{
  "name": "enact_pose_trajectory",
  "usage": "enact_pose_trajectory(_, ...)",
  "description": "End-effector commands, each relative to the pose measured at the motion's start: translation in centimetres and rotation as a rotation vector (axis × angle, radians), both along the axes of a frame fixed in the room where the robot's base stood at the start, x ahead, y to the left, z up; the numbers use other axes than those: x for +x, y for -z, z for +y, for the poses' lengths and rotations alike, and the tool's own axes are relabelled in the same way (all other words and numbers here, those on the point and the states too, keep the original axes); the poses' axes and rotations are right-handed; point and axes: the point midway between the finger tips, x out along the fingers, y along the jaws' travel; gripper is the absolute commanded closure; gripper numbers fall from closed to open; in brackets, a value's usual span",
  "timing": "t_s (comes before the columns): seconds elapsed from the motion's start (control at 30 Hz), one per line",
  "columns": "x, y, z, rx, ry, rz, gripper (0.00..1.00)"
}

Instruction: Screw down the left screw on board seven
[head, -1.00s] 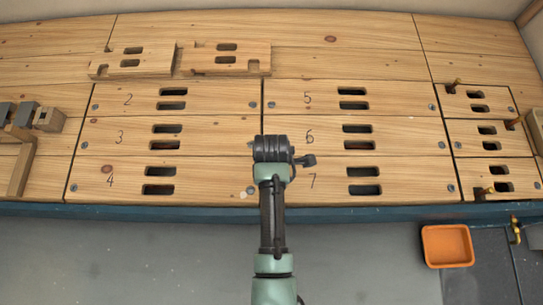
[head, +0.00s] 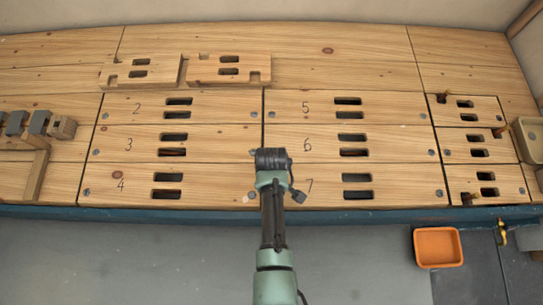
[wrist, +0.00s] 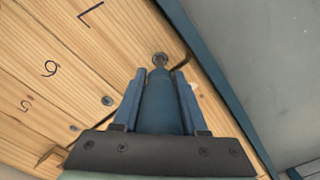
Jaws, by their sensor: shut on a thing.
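Board seven (head: 410,185) lies flat at the front of the bench, marked with a handwritten 7 that also shows in the wrist view (wrist: 90,15). Its left screw (wrist: 160,58) shows as a round grey head in the wrist view; my arm hides it in the head view. My gripper (wrist: 158,84) is shut on a blue, tapered driver (wrist: 158,105). The driver's tip points at the left screw and appears at or just above its head; I cannot tell whether they touch. In the head view my fingers are hidden behind my wrist.
Board six (head: 400,147) and board five (head: 400,108) lie behind board seven. Board four (head: 215,185) is to the left across a dark seam. An orange bin (head: 438,247) is beyond the front edge at right. Two loose boards lie at the back left.

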Motion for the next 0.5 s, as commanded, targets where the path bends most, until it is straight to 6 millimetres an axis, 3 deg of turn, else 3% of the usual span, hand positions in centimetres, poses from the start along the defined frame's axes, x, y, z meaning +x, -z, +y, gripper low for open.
enact_pose_trajectory(0.33, 0.1, -0.2, 0.0, 0.000, -0.104, -0.001, 1.00)
enact_pose_trajectory(0.5, 0.1, -1.5, 0.0, -0.001, -0.104, -0.001, 1.00)
